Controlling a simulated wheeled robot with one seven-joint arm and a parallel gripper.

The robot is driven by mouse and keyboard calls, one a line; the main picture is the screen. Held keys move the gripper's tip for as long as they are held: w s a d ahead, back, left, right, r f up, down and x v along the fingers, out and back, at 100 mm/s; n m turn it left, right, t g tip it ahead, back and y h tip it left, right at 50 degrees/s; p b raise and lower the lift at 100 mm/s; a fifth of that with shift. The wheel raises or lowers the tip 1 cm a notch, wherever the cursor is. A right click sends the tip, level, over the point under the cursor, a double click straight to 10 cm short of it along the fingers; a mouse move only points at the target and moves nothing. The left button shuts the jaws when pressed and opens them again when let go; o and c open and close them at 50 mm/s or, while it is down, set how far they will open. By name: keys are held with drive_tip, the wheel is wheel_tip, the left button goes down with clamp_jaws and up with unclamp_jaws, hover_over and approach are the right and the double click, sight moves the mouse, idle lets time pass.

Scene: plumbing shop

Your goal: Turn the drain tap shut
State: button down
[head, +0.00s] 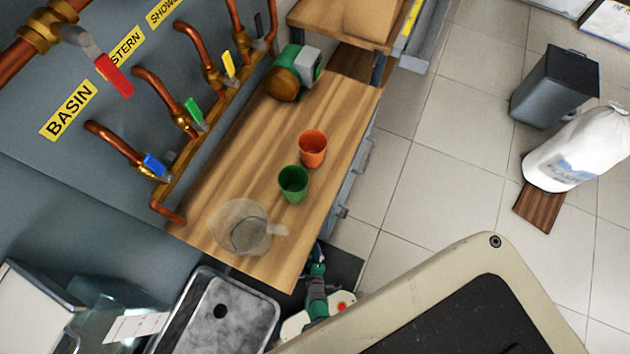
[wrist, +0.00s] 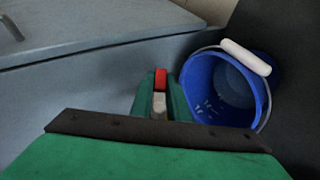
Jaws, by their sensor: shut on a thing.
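In the wrist view my gripper (wrist: 160,98) is shut on a small lever with a red end and a bare metal shank, which I take to be the drain tap's handle (wrist: 160,80). The red end shows between the green fingers. The tap's body and its pipe are hidden. In the head view my gripper (head: 318,262) is low beside the front right end of the wooden bench, and the drain tap is not visible there. I cannot tell from this how far the lever is turned.
A blue bucket (wrist: 228,88) with a white grip stands close to the right of the fingers. A grey cabinet face (wrist: 85,80) is on the left. The wooden bench (head: 215,205) carries an orange cup (head: 312,149), a green cup (head: 293,184) and a clear jug (head: 243,228).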

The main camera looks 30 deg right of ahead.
drive_tip(key=shift+d, duration=0.1)
idle(0.5)
drive_tip(key=c, duration=1.7)
unclamp_jaws()
drive_tip(key=shift+s, duration=0.15)
drive_tip(key=shift+v, duration=5.3)
